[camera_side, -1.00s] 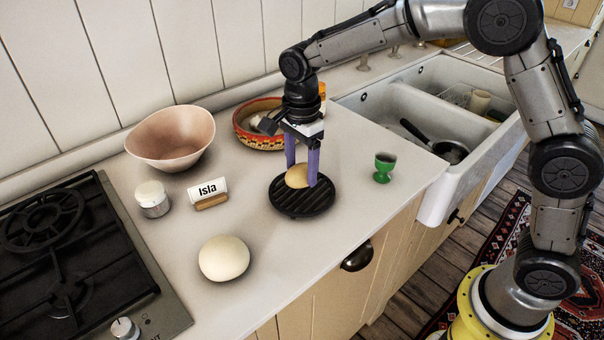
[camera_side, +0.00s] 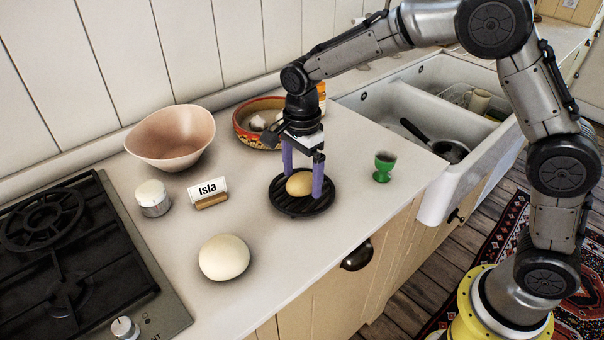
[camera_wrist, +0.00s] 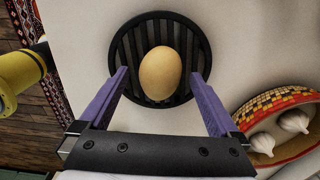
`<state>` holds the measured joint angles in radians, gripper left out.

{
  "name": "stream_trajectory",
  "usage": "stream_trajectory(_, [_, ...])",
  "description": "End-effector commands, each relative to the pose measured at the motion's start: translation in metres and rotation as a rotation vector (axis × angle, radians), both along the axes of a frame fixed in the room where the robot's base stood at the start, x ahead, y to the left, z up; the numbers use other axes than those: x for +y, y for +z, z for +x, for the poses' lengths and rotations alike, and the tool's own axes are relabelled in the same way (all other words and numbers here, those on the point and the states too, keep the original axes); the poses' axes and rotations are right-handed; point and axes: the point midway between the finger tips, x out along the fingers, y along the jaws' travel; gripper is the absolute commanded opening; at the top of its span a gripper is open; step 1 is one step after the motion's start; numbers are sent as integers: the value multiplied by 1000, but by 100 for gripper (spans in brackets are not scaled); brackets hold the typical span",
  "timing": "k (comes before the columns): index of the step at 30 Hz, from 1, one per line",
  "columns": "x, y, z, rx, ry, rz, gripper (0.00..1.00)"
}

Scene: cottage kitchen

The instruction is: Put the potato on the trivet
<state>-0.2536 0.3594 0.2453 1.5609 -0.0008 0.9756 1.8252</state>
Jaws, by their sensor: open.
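The tan potato (camera_side: 299,184) rests on the round black ribbed trivet (camera_side: 287,206) on the counter. In the wrist view the potato (camera_wrist: 160,73) lies near the middle of the trivet (camera_wrist: 127,56). My gripper (camera_side: 302,182) is open, its two purple fingers around the potato from above. In the wrist view my gripper (camera_wrist: 161,78) shows a clear gap between each finger and the potato.
A green egg cup (camera_side: 383,168) stands right of the trivet, near the sink (camera_side: 441,180). A patterned bowl (camera_side: 243,133) with garlic is behind my gripper. A name card (camera_side: 208,192), a jar (camera_side: 153,199), a pale round object (camera_side: 224,258) and a pink bowl (camera_side: 171,140) are to the left.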

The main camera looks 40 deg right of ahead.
Motion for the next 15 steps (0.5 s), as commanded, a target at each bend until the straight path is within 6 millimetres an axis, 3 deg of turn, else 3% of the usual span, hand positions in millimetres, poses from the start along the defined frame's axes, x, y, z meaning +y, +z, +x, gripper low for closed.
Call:
stream_trajectory(7, [0, 16, 1, -5, 0, 1, 98])
stream_trajectory(15, [0, 71, 1, -6, 0, 1, 98])
